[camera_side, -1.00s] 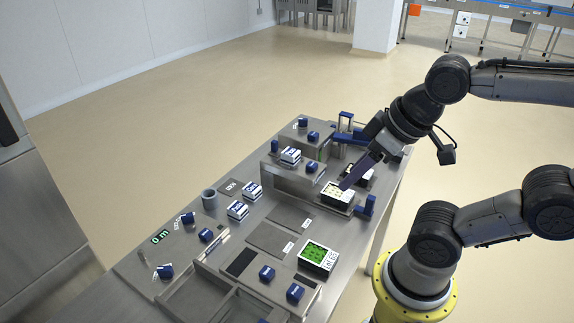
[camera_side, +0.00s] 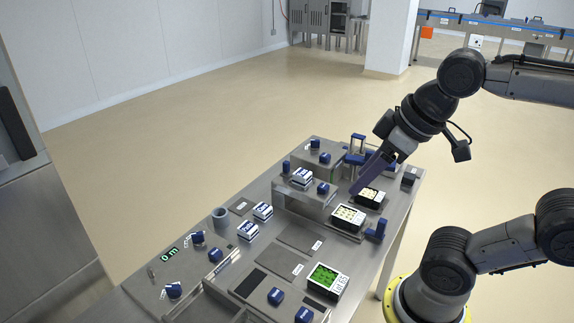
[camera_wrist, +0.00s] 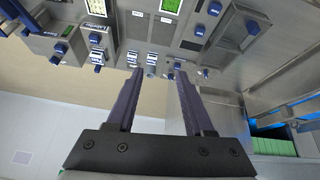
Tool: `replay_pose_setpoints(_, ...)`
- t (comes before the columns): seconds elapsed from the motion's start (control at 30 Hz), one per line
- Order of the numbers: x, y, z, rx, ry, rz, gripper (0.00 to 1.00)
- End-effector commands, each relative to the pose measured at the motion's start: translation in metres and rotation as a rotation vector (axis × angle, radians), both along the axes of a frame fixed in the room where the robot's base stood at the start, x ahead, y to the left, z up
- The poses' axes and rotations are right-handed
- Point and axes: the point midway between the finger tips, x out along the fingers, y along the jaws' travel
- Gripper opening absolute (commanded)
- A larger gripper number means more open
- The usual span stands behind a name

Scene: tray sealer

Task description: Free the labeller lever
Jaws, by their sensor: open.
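Several dark blue levers and knobs stand on the grey machine; I cannot tell for sure which is the labeller lever. Blue knobs sit on the raised housing (camera_side: 322,157) at the back. In the wrist view, blue knobs (camera_wrist: 55,59) show at the upper left and more (camera_wrist: 214,8) at the upper right.
Small white-and-blue labelled boxes (camera_side: 262,211) stand mid-left. A green display (camera_side: 170,253) is at the left. Flat dark plates (camera_side: 281,259) leave free room in the middle.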

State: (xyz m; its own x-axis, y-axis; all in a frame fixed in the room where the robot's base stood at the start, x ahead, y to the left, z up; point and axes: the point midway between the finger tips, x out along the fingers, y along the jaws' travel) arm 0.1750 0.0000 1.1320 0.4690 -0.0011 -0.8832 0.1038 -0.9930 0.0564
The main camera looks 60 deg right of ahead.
Motion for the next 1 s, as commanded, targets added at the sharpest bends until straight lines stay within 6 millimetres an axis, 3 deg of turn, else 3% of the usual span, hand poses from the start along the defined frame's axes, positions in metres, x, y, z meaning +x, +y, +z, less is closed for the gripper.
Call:
replay_pose_setpoints(0.2,0.061,-0.013,0.059,-0.045,0.054,0.039,0.53)
replay_pose_setpoints(0.3,0.095,-0.024,0.077,-0.059,0.092,0.045,0.53)
replay_pose_setpoints(0.47,0.153,-0.050,0.089,-0.071,0.161,0.043,0.53)
replay_pose_setpoints(0.57,0.188,-0.069,0.087,-0.071,0.205,0.035,0.53)
replay_pose_setpoints(0.73,0.244,-0.110,0.065,-0.060,0.282,0.010,0.53)
replay_pose_setpoints(0.9,0.289,-0.157,0.023,-0.033,0.361,-0.034,0.53)
replay_pose_setpoints(1.0,0.305,-0.181,-0.007,-0.014,0.401,-0.065,0.53)
